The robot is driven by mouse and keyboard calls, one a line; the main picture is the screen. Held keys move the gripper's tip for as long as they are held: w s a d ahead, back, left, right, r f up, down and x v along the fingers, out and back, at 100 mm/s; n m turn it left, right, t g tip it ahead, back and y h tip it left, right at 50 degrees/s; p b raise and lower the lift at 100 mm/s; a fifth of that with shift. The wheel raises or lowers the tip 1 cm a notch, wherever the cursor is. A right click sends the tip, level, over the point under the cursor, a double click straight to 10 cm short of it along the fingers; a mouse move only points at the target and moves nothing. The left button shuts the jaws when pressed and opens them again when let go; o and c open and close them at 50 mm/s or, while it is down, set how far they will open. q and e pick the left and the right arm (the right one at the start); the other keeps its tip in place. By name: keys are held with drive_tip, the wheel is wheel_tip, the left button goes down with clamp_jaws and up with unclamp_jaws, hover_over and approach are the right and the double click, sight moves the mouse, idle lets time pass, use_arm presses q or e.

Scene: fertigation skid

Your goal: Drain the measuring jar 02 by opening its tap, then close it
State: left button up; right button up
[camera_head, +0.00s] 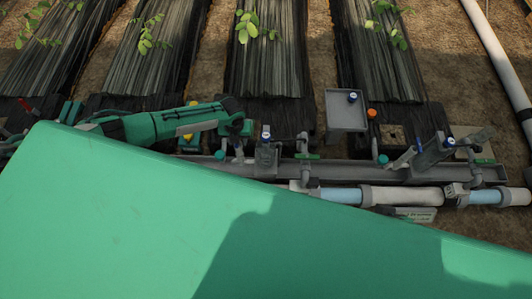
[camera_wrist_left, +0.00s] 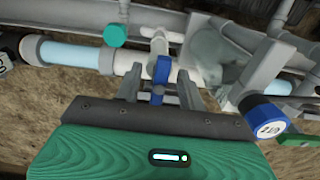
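In the left wrist view, a tap with a blue handle (camera_wrist_left: 161,70) sits on a thin grey upright pipe. My left gripper (camera_wrist_left: 158,90) is open, with a finger on either side of the handle; gaps show, and contact is not clear. A clear greyish vessel, probably a measuring jar (camera_wrist_left: 213,58), stands just right of the tap. A blue cap with a white marking (camera_wrist_left: 268,125) is at right; I cannot read its number for certain. My right gripper is not in view.
A grey channel (camera_head: 340,170) and a white-and-blue pipe (camera_head: 400,196) run across the skid. A grey box (camera_head: 346,110), a green knob (camera_wrist_left: 115,36) and other small valves stand close by. Dark planted beds (camera_head: 265,50) lie behind. My own green body hides the foreground.

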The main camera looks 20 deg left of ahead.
use_arm(q)
wheel_tip(320, 180, up, 10)
drive_tip(key=p, duration=0.9)
drive_tip(key=shift+r, duration=0.1)
